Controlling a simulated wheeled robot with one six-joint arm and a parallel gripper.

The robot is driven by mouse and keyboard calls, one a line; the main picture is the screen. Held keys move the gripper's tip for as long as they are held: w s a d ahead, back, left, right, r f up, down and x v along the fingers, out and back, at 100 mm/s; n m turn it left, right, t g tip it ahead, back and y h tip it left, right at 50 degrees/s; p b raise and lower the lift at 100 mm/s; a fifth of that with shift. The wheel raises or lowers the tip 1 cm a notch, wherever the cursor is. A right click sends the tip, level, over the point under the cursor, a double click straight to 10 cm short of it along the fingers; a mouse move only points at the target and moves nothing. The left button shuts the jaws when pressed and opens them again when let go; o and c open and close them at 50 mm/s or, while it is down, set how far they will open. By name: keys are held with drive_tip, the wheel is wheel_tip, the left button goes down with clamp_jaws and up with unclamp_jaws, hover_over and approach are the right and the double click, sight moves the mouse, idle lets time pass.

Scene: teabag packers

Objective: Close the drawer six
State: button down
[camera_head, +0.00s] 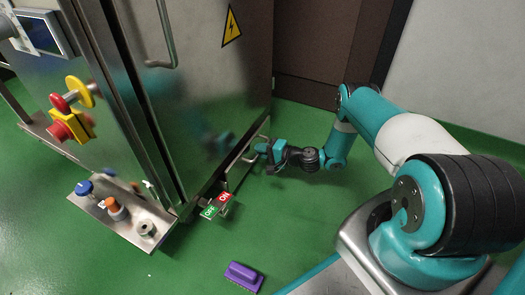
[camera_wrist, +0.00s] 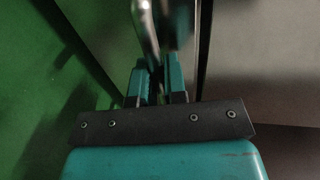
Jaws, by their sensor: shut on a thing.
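A low metal drawer front (camera_head: 237,168) shows at the bottom of the steel cabinet, with a bar handle (camera_head: 249,149) on it. I cannot read a number on it or tell how far it stands open. My gripper (camera_head: 263,149) is low beside the cabinet, at the handle, and shut on it. In the wrist view, the handle (camera_wrist: 147,38) runs up from between the teal fingers (camera_wrist: 156,84). The exact contact is partly hidden by the fingers.
The steel cabinet (camera_head: 205,80) fills the upper left. ON and OFF signs (camera_head: 216,205) stick out low near the drawer. A metal ledge (camera_head: 118,226) with knobs is at lower left. A purple brush (camera_head: 243,276) lies on the green floor. Floor right of the drawer is clear.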

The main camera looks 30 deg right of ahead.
drive_tip(key=x, duration=0.1)
drive_tip(key=b+x, duration=0.1)
drive_tip(key=x, duration=0.1)
drive_tip(key=shift+w+a+r, duration=0.25)
drive_tip(key=shift+w, duration=0.15)
drive_tip(key=shift+w+r, duration=0.1)
drive_tip(key=c, duration=1.2)
unclamp_jaws()
drive_tip(key=shift+a, duration=0.15)
drive_tip(key=shift+d, duration=0.25)
drive_tip(key=p, duration=0.9)
approach(252, 146)
drive_tip(key=v, duration=0.7)
drive_tip(key=shift+s+a, duration=0.15)
drive_tip(key=shift+s, duration=0.2)
